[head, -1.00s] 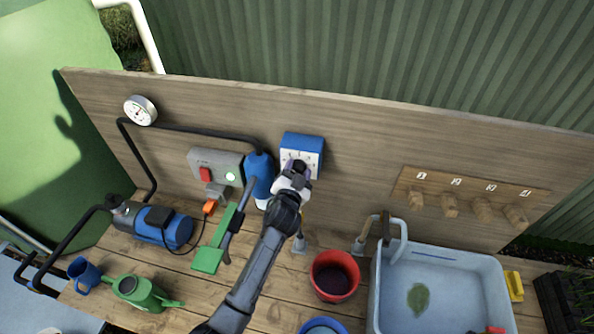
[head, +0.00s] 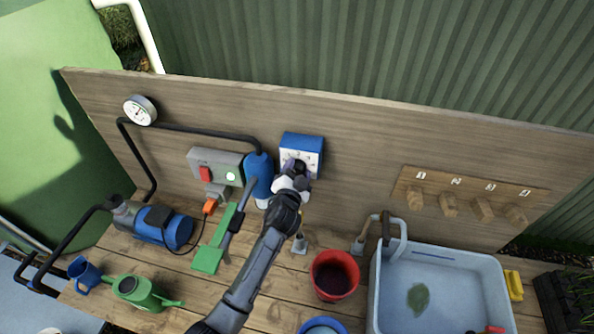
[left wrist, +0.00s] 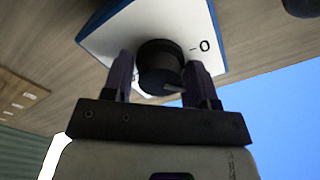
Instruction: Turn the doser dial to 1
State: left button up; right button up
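The doser (head: 302,141) is a blue box with a white numbered face, fixed to the wooden back board; it also shows in the left wrist view (left wrist: 110,38). Its black round dial (left wrist: 160,66) sticks out from the face, with a "0" mark to its right in that view. My left gripper (head: 296,168) is at the dial, with one finger on each side of it. The gripper covers much of the face in the head view, so I cannot read the dial's setting. My right gripper is out of view.
A red bucket (head: 335,275), a grey basin (head: 445,256) and a green watering can (head: 139,290) are below. Wooden pegs (head: 448,204) are at the right; the board between is clear.

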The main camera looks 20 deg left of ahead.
pick_arm(q)
jog(key=shift+o, duration=1)
jog(key=shift+s, duration=0.1)
jog(key=shift+s, duration=0.35)
jog(key=s+d+b, duration=0.1)
jog(key=s+b, duration=0.1)
jog(key=s, duration=1.1)
jog(key=shift+d, duration=0.35)
jog(key=shift+w, duration=0.1)
